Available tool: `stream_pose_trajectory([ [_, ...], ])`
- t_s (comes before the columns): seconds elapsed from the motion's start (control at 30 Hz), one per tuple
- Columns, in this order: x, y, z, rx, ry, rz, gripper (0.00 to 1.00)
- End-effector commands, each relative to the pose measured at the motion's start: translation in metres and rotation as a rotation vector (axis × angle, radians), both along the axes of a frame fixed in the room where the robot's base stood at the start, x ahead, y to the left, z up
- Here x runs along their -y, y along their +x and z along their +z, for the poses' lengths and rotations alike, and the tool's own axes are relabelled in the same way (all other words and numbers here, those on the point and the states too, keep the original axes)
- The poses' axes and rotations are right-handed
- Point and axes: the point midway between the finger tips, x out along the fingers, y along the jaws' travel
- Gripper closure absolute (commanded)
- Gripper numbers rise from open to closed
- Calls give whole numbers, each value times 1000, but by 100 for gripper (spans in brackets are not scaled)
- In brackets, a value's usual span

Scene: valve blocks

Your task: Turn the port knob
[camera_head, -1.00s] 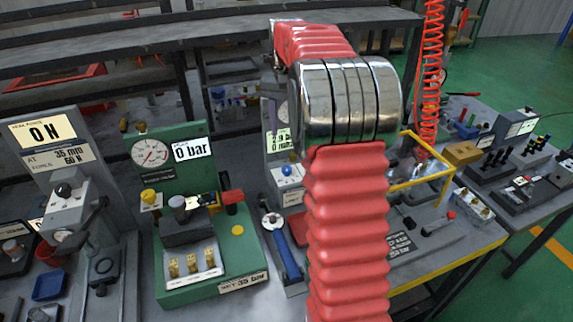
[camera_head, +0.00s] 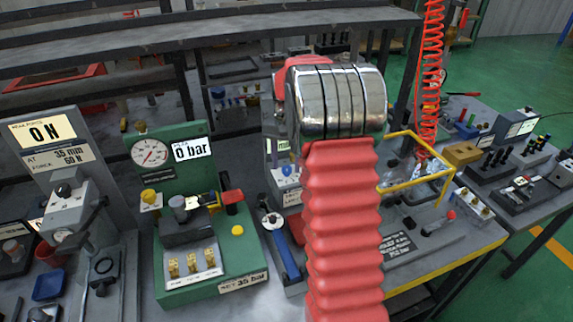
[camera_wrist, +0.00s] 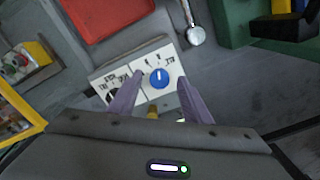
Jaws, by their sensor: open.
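A pale valve block with a printed panel (camera_wrist: 143,72) stands on the bench in the wrist view. A round blue knob (camera_wrist: 159,78) with a white pointer line sits on it. A darker knob (camera_wrist: 112,95) on the same block is partly hidden by my left finger. My gripper (camera_wrist: 160,77) is open, its two fingers on either side of the blue knob in the picture. I cannot tell whether they touch it or are still above it. In the head view the blue knob (camera_head: 287,170) shows left of my red arm, which hides my gripper. No label plainly names the port knob.
A green test stand (camera_head: 205,262) reading 0 bar stands to the left. A blue-handled tool (camera_head: 286,254) lies between it and my arm. A red tray (camera_wrist: 105,15) is by the block in the wrist view. A yellow frame (camera_head: 420,184) stands to the right.

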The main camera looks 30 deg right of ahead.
Motion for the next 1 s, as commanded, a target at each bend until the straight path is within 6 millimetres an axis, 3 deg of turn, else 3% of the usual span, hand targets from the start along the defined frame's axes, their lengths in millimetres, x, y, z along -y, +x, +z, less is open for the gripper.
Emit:
stream_pose_trajectory([
  [0.4, 0, 0, -9, 2, -1, 0, 55],
  [1.0, 0, 0, -8, 2, -1, 0, 96],
])
